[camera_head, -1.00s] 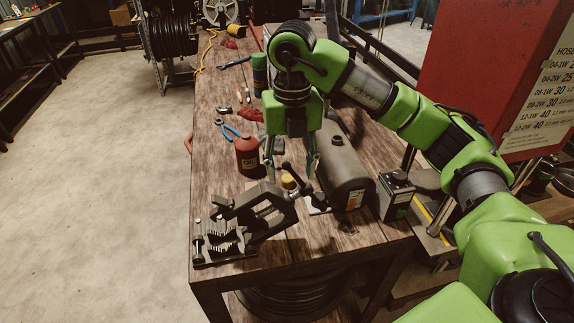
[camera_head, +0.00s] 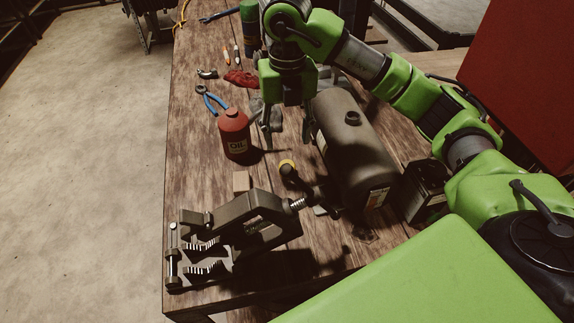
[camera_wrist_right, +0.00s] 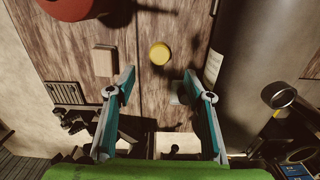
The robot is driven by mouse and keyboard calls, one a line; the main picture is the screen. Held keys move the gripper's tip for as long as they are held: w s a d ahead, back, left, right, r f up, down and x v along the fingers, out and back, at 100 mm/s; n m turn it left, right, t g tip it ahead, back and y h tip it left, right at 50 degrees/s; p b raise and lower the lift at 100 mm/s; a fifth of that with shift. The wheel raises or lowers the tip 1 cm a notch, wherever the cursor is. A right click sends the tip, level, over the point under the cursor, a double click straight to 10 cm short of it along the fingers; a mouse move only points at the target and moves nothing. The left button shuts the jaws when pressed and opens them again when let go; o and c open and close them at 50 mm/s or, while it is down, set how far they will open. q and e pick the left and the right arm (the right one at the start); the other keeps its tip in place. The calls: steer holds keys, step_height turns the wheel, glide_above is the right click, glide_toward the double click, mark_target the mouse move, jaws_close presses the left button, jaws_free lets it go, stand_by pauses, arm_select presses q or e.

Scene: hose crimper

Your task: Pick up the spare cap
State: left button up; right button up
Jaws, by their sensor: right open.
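A small round yellow cap (camera_head: 287,163), which I take as the spare cap, lies on the wooden workbench (camera_head: 190,150). My right gripper (camera_head: 287,138) points down above the bench near it, open and empty. In the right wrist view the yellow cap (camera_wrist_right: 160,53) lies on the planks beyond the fingertips, roughly centred between the open fingers (camera_wrist_right: 160,80). Nothing touches the cap there. My left gripper is not in view.
A red oil bottle (camera_head: 234,137) stands left of my right gripper, and a dark tank (camera_head: 352,150) lies to its right. A small wooden block (camera_head: 241,181) and a dark clamp-like tool (camera_head: 235,230) are near the cap. Blue-handled pliers (camera_head: 212,100) lie farther back.

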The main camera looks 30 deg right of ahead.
glide_above(287, 161)
steer(key=s, duration=0.1)
steer(key=f, duration=0.4)
steer(key=shift+a+f, duration=0.15)
steer(key=shift+a, duration=0.1)
steer(key=shift+f+p, duration=0.2)
steer(key=shift+p, duration=0.15)
step_height(287, 161, down, 4)
steer(key=shift+f+p, duration=0.2)
steer(key=shift+p, duration=0.85)
steer(key=shift+f, duration=0.25)
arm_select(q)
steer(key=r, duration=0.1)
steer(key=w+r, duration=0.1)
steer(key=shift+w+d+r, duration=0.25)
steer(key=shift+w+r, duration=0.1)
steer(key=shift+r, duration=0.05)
arm_select(e)
steer(key=c, duration=1.1)
